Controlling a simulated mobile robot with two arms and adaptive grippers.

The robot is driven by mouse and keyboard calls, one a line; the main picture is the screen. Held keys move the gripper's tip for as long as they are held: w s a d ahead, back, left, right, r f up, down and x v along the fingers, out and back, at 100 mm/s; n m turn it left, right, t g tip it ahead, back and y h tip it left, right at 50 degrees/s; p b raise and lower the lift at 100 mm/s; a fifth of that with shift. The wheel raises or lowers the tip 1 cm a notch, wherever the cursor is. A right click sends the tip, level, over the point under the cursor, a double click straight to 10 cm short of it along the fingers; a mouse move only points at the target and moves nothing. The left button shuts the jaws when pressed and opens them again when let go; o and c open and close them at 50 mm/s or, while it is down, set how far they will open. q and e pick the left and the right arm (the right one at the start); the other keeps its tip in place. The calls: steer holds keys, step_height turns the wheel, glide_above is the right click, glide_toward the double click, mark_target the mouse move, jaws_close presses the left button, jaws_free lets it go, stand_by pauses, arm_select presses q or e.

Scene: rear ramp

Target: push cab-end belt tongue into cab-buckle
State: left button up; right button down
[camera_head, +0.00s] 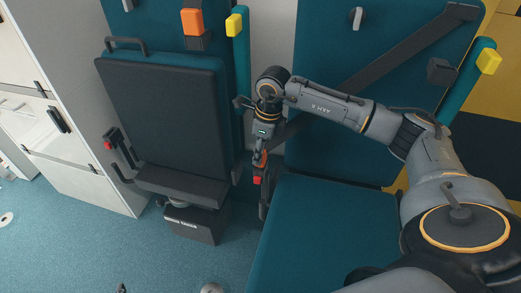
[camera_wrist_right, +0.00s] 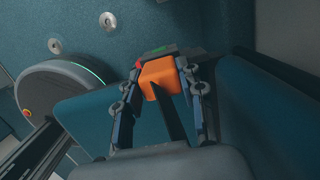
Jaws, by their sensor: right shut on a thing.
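My right gripper (camera_head: 261,158) points down at the left edge of the teal seat (camera_head: 325,225). It is shut on the orange belt tongue (camera_wrist_right: 158,75), which also shows small in the head view (camera_head: 264,159). A black strap (camera_wrist_right: 170,115) runs from the tongue between the fingers. The buckle with a red button (camera_head: 257,180) stands just below the fingertips beside the seat. In the wrist view a dark body with a green strip (camera_wrist_right: 157,50) and a bit of red is right behind the tongue. The fingers and tongue hide how far the tongue is in. My left gripper is not in view.
A dark folding seat (camera_head: 165,115) stands to the left, with another red-buttoned buckle (camera_head: 108,144) at its side. A diagonal black belt (camera_head: 405,55) crosses the teal backrest (camera_head: 315,40). White cabinets (camera_head: 85,180) line the left. Blue floor (camera_head: 130,245) is open in front.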

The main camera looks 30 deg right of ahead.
steer(key=shift+f, duration=0.1)
steer(key=c, duration=0.7)
jaws_free()
steer(key=shift+c, duration=0.2)
step_height(320, 180, up, 12)
steer(key=s+d, duration=0.1)
steer(key=shift+s, duration=0.2)
